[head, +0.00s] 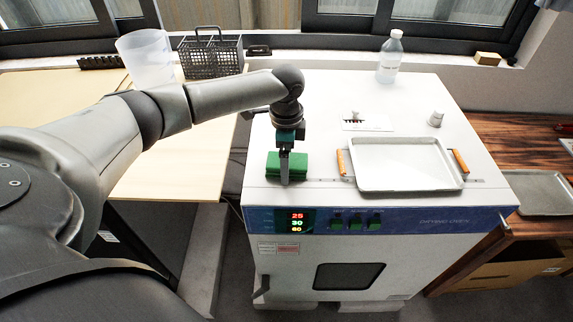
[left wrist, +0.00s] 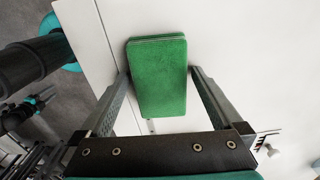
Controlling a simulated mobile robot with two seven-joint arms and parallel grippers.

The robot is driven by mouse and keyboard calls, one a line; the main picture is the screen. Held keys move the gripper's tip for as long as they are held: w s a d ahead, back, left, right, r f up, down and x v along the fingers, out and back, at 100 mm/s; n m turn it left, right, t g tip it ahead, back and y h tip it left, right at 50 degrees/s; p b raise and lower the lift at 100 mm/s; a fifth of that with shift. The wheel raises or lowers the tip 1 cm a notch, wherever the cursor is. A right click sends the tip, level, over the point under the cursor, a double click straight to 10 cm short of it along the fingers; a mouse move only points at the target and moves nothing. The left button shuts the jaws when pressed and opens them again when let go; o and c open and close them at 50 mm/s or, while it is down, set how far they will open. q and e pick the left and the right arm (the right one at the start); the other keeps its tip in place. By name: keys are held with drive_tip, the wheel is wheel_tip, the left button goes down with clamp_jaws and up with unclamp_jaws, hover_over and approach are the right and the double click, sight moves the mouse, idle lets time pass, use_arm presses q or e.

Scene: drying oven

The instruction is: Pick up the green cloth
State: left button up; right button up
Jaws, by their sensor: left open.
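The green cloth (head: 273,167) is a folded, layered rectangular block near the front left of the drying oven's white top (head: 320,105). In the left wrist view the cloth (left wrist: 158,78) lies between the two fingers. My left gripper (head: 286,178) points down at the cloth, and one finger hides part of it in the head view. In the left wrist view my left gripper (left wrist: 160,85) is open, with a finger on each side of the cloth. I cannot tell whether the fingers touch it. My right gripper is not in view.
A metal tray with orange handles (head: 408,187) stands right of the cloth. A black basket (head: 211,57) and a clear beaker (head: 146,58) stand on the wooden table at left.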

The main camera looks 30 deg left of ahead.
use_arm(q)
drive_tip(key=shift+c, duration=0.2)
drive_tip(key=c, duration=1.1)
drive_tip(key=shift+c, duration=0.2)
drive_tip(key=shift+r, duration=0.15)
wheel_tip(320, 180, up, 20)
drive_tip(key=p, duration=0.2)
drive_tip(key=shift+p, duration=0.3)
